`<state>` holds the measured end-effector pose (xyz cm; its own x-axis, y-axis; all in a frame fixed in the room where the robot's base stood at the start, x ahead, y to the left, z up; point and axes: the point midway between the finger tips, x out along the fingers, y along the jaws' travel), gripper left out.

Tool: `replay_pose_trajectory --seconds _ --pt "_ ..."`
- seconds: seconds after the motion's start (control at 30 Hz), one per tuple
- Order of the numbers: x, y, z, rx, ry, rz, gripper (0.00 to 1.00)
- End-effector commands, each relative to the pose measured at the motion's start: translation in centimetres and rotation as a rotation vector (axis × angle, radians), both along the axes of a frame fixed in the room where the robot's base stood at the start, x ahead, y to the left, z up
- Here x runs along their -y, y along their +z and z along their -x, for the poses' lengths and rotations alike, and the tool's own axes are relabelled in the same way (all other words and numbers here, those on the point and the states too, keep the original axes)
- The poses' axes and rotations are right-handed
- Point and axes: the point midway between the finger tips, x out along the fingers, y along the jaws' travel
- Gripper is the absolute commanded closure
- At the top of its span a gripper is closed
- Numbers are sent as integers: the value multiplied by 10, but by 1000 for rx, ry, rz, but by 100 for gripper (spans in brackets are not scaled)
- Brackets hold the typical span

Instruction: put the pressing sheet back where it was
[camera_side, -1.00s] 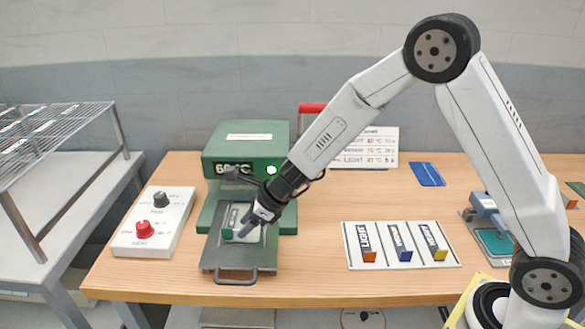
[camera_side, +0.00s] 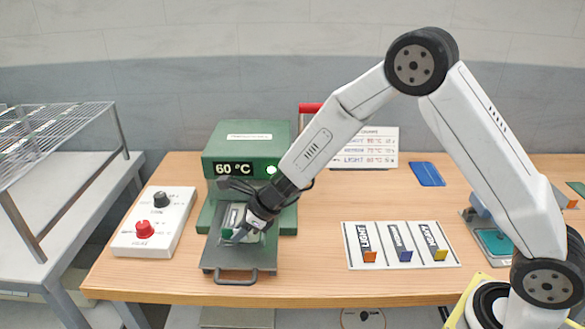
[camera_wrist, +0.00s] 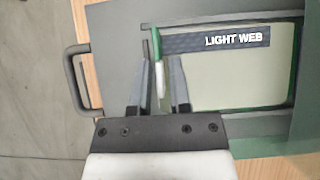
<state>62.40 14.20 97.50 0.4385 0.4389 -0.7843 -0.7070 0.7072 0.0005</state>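A pale, green-edged sheet, which I take as the pressing sheet (camera_wrist: 225,82), lies on the press's pulled-out grey tray (camera_side: 222,262). Its upright green tab (camera_wrist: 155,45) stands at its left edge in the wrist view. A dark strip marked LIGHT WEB (camera_wrist: 230,40) lies along the sheet's upper part in that view. My gripper (camera_wrist: 163,70) is at the tab, with its two fingers apart on either side of it. It looks open; the side view (camera_side: 232,236) shows it low over the tray and partly hides the sheet.
The green press (camera_side: 250,150) reads 60 °C with a lit green lamp. A control box (camera_side: 155,222) stands at left. A white board (camera_side: 400,246) with several labelled, tabbed strips lies at right, and a blue pad (camera_side: 427,174) behind it. Bare table lies between press and board.

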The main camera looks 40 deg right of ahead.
Motion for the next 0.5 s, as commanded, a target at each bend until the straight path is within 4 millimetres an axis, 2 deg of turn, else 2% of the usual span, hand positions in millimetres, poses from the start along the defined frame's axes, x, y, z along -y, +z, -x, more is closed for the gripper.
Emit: replay_pose_trajectory --seconds 0.03,0.07,0.5 --pt "0 0 0 0 0 0 96" --pt "0 0 0 0 0 0 100" --pt "0 1 0 1 0 -1 100"
